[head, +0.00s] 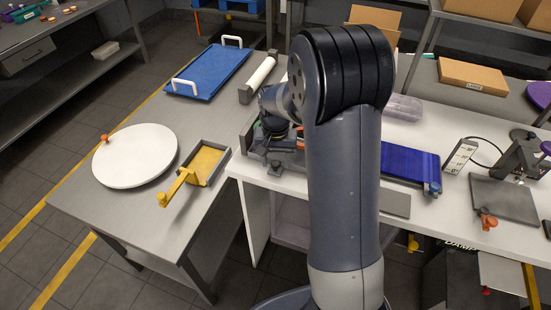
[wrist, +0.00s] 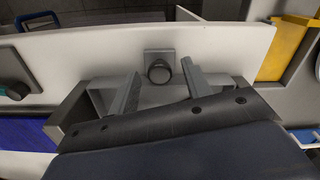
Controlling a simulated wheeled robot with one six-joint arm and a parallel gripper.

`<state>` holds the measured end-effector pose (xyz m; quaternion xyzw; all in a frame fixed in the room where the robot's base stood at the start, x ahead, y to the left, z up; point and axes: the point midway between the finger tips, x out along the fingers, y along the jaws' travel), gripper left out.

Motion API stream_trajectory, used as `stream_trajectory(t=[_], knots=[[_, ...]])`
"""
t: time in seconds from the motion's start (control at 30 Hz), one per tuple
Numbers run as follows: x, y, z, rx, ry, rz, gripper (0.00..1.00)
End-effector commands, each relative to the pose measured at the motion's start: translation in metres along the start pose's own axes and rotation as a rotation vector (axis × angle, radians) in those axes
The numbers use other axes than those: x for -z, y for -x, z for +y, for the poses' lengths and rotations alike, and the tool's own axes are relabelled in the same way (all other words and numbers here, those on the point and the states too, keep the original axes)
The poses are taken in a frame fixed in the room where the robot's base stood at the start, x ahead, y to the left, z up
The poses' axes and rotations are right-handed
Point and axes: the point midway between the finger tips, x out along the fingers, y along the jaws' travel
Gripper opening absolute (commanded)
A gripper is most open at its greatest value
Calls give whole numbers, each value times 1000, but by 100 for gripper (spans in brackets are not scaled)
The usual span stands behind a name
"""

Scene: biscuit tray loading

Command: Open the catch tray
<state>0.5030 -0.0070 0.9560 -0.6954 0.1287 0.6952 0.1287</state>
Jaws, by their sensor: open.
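My gripper (wrist: 160,69) is open, its two fingers apart and pointing at the white counter. A round dark knob (wrist: 159,71) on a small grey square plate shows between the fingertips in the wrist view. I see no finger closed on it. In the head view the knob (head: 275,167) sits near the left end of the white counter, just in front of my wrist. No part is clearly marked as the catch tray, and I cannot tell whether this knob belongs to it. Grey framework beside the knob is partly hidden by my gripper and arm.
A shallow grey tray with a yellow floor (head: 206,163) and a yellow handle (head: 172,191) lies on the left table, beside a white round board (head: 136,155). A blue tray (head: 209,72) stands behind. A blue slatted piece (head: 408,163) lies right of my arm.

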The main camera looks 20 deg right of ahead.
Motion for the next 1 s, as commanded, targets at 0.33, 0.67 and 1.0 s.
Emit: stream_trajectory(t=[0.33, 0.67, 1.0], knots=[[0, 0, 0, 0, 0, 0, 26], [0, 0, 0, 0, 0, 0, 0], [-7, 0, -2, 0, 2, 0, 0]])
